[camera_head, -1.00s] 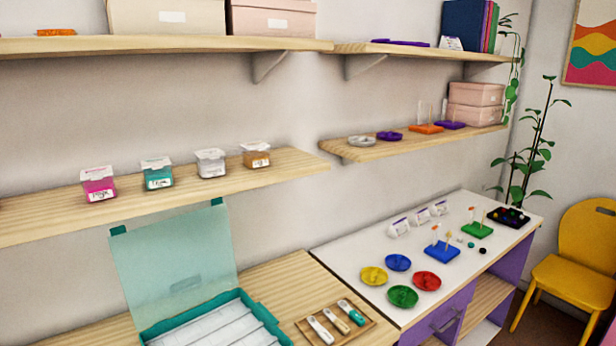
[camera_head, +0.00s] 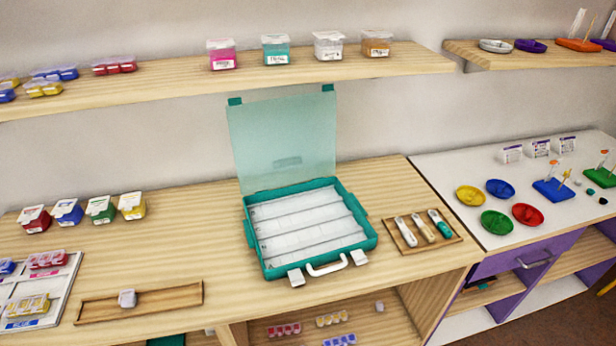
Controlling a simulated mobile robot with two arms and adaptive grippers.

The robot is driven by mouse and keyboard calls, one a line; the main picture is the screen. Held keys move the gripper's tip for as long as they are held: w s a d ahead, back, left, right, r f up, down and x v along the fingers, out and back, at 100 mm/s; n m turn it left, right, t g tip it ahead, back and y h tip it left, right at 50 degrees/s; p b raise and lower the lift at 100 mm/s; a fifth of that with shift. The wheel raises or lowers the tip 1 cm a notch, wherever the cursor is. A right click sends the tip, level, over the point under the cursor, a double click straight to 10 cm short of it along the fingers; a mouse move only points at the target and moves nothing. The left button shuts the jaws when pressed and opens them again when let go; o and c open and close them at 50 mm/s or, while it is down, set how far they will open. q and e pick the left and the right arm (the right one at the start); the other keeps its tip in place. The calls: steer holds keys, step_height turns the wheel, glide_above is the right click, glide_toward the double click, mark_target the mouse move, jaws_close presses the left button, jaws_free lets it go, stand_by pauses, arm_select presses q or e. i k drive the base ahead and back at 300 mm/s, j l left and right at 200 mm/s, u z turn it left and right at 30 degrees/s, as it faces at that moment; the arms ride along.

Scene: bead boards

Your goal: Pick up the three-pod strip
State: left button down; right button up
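Several pod strips show, too small for me to count the pods surely. In the lower compartment lie a red strip (camera_head: 285,329), a yellow strip (camera_head: 333,320) and a blue strip (camera_head: 340,341), the blue one cut by the bottom edge. On the upper shelf lie a red strip (camera_head: 115,67), a blue strip (camera_head: 55,73) and a yellow strip (camera_head: 44,90). A white tray (camera_head: 72,275) at the left holds red, blue and yellow pods. A single pale pod (camera_head: 127,298) sits in a wooden tray (camera_head: 180,295). Neither of my grippers is in view.
An open teal case (camera_head: 370,240) with empty white rows stands mid-counter, lid up. Several lidded pod boxes (camera_head: 100,210) stand left. A wooden tray (camera_head: 455,239) with pen-like tools lies right of the case. Coloured dishes (camera_head: 497,223) stand on the white top.

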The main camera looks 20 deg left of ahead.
mark_target(40, 305)
steer(key=u, duration=2.5)
steer(key=i+j+z, duration=0.2)
steer(key=z, duration=0.15)
steer(key=i+j+z, duration=0.2)
steer(key=j+z, duration=0.15)
